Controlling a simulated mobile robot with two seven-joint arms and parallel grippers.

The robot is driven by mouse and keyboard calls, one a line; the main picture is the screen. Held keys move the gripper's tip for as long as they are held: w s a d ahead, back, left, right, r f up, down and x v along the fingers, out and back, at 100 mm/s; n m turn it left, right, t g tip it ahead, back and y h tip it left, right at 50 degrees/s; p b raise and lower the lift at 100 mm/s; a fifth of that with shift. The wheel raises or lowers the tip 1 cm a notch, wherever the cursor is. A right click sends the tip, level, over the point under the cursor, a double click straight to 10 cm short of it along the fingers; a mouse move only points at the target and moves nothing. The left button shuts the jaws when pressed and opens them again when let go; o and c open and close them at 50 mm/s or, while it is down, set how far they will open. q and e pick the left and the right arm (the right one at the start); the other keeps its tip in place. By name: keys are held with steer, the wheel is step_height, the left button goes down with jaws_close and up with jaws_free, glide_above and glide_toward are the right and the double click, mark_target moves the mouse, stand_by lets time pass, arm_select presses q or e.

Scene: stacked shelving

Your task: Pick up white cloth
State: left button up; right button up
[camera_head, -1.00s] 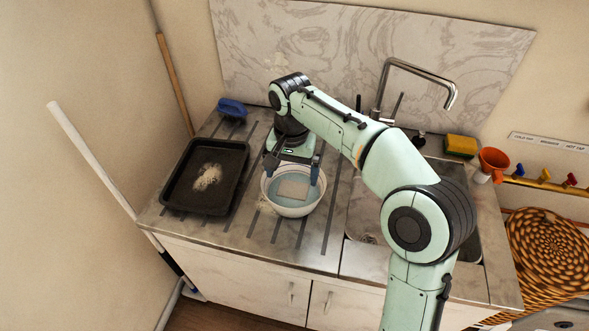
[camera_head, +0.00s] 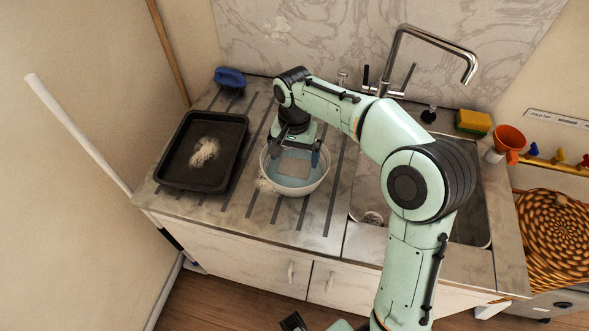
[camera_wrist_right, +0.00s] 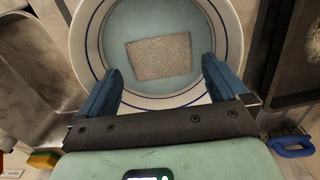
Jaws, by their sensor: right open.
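The white cloth (camera_head: 292,165) is a flat, pale, roughly square piece inside a white bowl (camera_head: 291,191) with bluish contents. In the right wrist view the cloth (camera_wrist_right: 160,57) looks greyish and speckled and lies near the middle of the bowl (camera_wrist_right: 82,32). My right gripper (camera_head: 294,152) is open over the bowl, its blue fingers apart on either side of the cloth. In the right wrist view the gripper (camera_wrist_right: 161,78) has nothing between its fingers, and the fingers overlap the bowl's near rim. Its height above the cloth is hard to judge. My left gripper does not show clearly.
A black tray (camera_head: 178,178) with a pale tuft (camera_head: 204,152) lies left of the bowl. A blue brush (camera_head: 229,78) is behind it. The sink (camera_head: 370,190) and tap (camera_head: 398,62) are to the right, with a yellow sponge (camera_head: 473,122) and orange funnel (camera_head: 508,140) beyond.

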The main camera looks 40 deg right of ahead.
mark_target(294, 168)
step_height(294, 168, down, 5)
steer(key=c, duration=0.8)
steer(key=shift+r, duration=0.15)
